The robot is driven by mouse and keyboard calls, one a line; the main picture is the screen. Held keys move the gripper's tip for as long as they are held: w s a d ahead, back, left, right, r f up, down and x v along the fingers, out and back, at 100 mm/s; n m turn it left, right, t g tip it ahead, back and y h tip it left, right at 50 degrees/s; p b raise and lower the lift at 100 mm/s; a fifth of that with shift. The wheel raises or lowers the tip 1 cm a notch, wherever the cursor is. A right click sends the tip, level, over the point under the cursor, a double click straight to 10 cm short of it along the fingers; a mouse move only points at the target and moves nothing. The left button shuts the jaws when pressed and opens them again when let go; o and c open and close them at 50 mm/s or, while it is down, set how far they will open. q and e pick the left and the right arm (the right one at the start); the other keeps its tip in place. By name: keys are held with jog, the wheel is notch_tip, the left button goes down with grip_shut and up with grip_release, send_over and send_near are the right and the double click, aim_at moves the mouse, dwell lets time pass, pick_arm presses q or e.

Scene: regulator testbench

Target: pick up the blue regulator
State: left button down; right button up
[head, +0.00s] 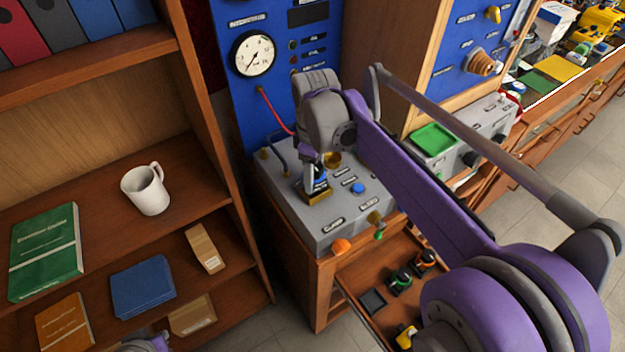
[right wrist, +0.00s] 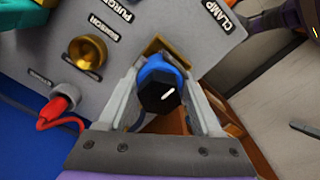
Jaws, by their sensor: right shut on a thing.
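The blue regulator (right wrist: 158,84) has a blue collar and a black knob with a white mark. It sits between the two fingers of my right gripper (right wrist: 165,98), which is shut on it. In the head view the regulator (head: 317,188) shows small and dark with a blue band, below the right gripper (head: 314,172), over the top of the grey bench unit. I cannot tell whether it touches that surface. Part of its body is hidden by the fingers. My left gripper is not clearly seen; only a bit of my arm shows at the bottom left edge.
An open drawer (head: 352,283) holds green (head: 400,281), orange (head: 425,260) and yellow (head: 405,337) regulators and an empty-looking square recess (head: 373,301). The grey unit (head: 310,222) has a brass cup (right wrist: 87,52) and knobs. A wooden shelf (head: 95,237) stands at left.

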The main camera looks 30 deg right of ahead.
grip_shut()
